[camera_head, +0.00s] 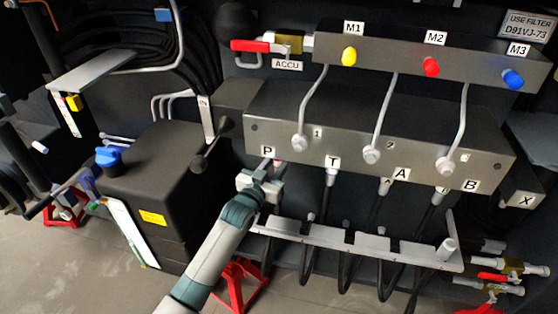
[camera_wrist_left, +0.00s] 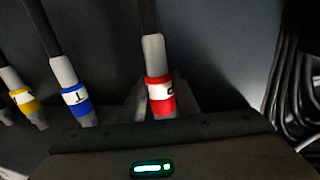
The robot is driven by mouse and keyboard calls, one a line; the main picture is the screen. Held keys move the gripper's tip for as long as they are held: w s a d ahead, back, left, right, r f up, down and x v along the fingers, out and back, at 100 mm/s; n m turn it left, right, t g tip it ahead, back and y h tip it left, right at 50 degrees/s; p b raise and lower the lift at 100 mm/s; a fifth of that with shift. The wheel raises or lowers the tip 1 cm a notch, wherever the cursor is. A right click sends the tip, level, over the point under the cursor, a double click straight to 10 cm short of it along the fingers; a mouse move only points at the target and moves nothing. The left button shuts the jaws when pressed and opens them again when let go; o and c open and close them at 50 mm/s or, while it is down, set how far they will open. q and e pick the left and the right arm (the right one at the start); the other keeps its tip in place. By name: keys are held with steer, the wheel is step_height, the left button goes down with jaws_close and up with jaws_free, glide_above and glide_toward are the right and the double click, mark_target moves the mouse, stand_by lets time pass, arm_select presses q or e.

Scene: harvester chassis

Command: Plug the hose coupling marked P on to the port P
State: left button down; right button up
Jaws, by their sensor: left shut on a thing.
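The port label P (camera_head: 267,151) is on the left of the lower front edge of the grey manifold block (camera_head: 375,125). My left gripper (camera_head: 264,177) is just under that label, with its arm coming up from below. In the left wrist view the gripper is shut on a hose coupling (camera_wrist_left: 160,97) with a red band, whose white patch carries a partly turned-away letter. Its black hose (camera_wrist_left: 149,17) leads away at the top. The coupling's front end is hidden behind the gripper body (camera_wrist_left: 150,150). The port P opening is hidden, so I cannot tell whether they touch. My right gripper is out of view.
A blue-banded coupling marked T (camera_wrist_left: 75,98) and a yellow-banded one (camera_wrist_left: 24,101) stand beside the held one. A metal rack (camera_head: 355,240) with hoses lies below the manifold. A black tank (camera_head: 155,185) stands left of my gripper.

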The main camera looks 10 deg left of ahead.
arm_select(q)
steer(key=shift+r+p, duration=0.4)
steer(key=shift+r, duration=0.2)
steer(key=c, duration=1.3)
jaws_free()
steer(key=shift+o, duration=0.2)
steer(key=shift+f, duration=0.15)
steer(key=shift+s+a, duration=0.1)
steer(key=shift+s, duration=0.25)
steer(key=b+v, duration=0.3)
steer(key=v, duration=1.3)
steer(key=shift+s, duration=0.35)
steer(key=shift+a, duration=0.15)
